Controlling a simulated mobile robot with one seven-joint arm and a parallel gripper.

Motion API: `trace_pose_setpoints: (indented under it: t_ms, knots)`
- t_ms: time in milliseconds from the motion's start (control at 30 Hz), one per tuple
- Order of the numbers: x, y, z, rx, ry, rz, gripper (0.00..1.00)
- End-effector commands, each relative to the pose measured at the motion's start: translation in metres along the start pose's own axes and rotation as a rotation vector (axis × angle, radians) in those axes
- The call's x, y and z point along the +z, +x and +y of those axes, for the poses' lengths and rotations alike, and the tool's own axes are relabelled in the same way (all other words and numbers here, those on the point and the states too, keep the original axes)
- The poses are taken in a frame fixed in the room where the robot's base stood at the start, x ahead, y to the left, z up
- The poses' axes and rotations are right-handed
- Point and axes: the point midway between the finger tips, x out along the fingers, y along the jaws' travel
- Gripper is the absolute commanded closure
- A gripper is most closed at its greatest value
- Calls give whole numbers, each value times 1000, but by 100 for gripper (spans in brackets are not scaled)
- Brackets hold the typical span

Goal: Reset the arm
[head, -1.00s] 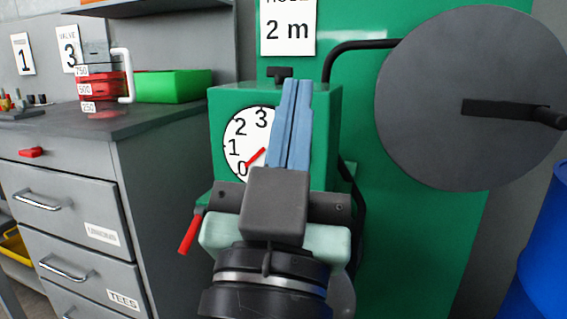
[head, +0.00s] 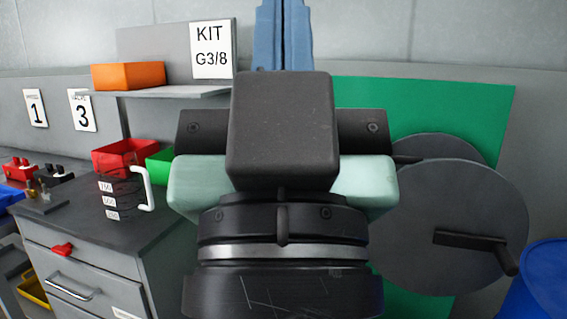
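My gripper (head: 284,35) is in the middle of the head view, raised and close to the camera. The fingertips run to the top edge of the picture. I see nothing held between them. The wrist and the dark gripper body hide much of the green machine panel (head: 440,105) behind, including its dial.
A grey cabinet (head: 85,255) stands at left, with a measuring jug (head: 118,195), a red bin (head: 125,155) and a green bin (head: 160,165) on top. A shelf above holds an orange bin (head: 128,76). Grey discs (head: 450,215) with a crank and a blue barrel (head: 545,280) are at right.

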Motion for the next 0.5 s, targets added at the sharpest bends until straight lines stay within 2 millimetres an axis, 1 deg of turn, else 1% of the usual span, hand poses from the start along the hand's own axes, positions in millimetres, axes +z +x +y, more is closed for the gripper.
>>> trace_pose_setpoints:
  t_ms: [33, 200, 333, 400, 500]
  knots:
    - [-23, 25, 0, 0, 0, 0, 100]
    - [-59, 63, 0, -1, 0, 0, 100]
    - [-80, 85, 0, -1, 1, 0, 100]
    - [-88, 93, 0, -1, 1, -1, 100]
    - [-95, 100, 0, -1, 1, -1, 100]
